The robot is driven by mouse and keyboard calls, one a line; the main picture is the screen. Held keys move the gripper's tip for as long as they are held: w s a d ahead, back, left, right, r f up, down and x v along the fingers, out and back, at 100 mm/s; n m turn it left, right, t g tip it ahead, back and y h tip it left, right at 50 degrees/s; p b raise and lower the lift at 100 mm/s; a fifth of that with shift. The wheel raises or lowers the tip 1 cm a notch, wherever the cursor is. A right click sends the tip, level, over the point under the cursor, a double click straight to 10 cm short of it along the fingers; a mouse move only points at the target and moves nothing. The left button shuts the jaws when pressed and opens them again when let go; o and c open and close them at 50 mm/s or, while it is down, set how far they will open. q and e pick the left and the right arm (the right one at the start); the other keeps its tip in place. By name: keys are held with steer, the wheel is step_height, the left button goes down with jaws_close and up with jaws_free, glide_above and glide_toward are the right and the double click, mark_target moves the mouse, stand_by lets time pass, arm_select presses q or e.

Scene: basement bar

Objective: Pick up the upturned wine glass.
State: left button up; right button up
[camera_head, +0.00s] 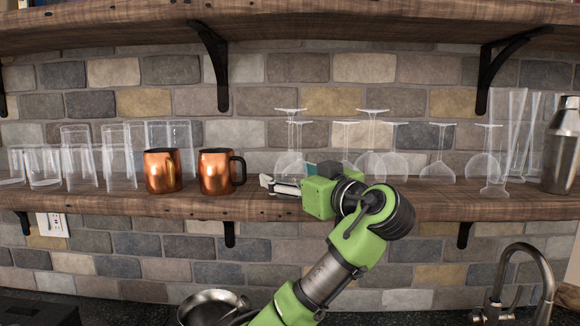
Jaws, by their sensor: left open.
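Several clear upturned wine glasses stand bowl down, stems up, on the wooden shelf (480,208). One wine glass (290,158) is right behind my gripper's fingers, and its lower part is partly hidden. Others stand to the right: a wine glass (437,168) by itself, a wine glass (489,168) further right, and an overlapping group behind my wrist. My left gripper (268,184) is open and empty, its fingers pointing left just above the shelf's front edge. I cannot tell whether it touches the nearest glass. My right gripper is not in view.
Two copper mugs (162,171) stand left of my gripper, the nearer mug (217,172) close to its fingertips. Clear tumblers (80,160) stand further left. A steel shaker (562,150) stands far right. An upper shelf with black brackets (214,60) hangs above. A pan (211,305) and tap lie below.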

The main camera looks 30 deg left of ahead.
arm_select(q)
steer(key=shift+d, duration=0.15)
steer(key=c, duration=1)
steer(key=shift+r, duration=0.1)
